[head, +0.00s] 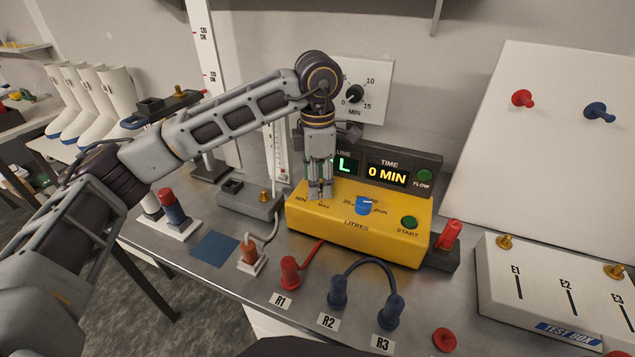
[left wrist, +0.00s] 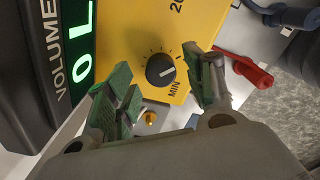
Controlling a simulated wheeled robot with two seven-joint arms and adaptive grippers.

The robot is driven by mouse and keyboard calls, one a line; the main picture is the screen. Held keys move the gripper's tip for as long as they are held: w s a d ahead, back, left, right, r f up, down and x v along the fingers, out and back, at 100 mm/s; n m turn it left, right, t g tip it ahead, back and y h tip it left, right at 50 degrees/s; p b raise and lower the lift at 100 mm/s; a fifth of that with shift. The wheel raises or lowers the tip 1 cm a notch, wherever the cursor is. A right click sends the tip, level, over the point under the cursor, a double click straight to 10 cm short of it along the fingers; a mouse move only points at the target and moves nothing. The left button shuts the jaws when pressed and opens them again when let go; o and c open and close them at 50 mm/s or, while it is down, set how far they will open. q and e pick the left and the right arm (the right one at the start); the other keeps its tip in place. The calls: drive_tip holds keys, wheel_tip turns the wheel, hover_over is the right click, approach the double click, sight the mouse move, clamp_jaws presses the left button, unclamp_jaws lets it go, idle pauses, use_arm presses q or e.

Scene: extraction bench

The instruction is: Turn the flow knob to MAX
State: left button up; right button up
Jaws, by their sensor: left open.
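The yellow pump box (head: 290,215) stands on the bench, with a display reading 0 MIN behind it. In the left wrist view, the small black flow knob (left wrist: 160,70) shows on the yellow top, with tick marks around it and the word MIN beside it. In the head view my gripper hides the knob; the MIN and MAX labels show below. My left gripper (head: 320,188) points down over it. Its green-padded fingers (left wrist: 167,85) are open, one on either side of the knob, apparently not touching it.
A timer dial (head: 355,94) is behind on the wall. A red plug (head: 289,270) and blue cable plugs (head: 338,291) stand in front.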

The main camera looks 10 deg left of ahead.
use_arm(q)
wheel_tip(320, 180, up, 11)
idle(0.7)
drive_tip(key=shift+f, duration=0.1)
use_arm(e)
drive_tip(key=shift+s, duration=0.1)
use_arm(q)
wheel_tip(320, 180, up, 22)
drive_tip(key=p, duration=2.1)
drive_tip(key=shift+f+p, duration=0.2)
drive_tip(key=shift+p, duration=0.1)
use_arm(e)
drive_tip(key=s+r+g, duration=0.1)
drive_tip(key=s+r, duration=1.3)
drive_tip(key=s, duration=0.1)
drive_tip(key=shift+d+g, duration=0.15)
drive_tip(key=shift+g, duration=0.15)
use_arm(q)
drive_tip(key=shift+r, duration=0.2)
use_arm(e)
drive_tip(key=shift+s+r, duration=0.15)
drive_tip(key=shift+r, duration=0.1)
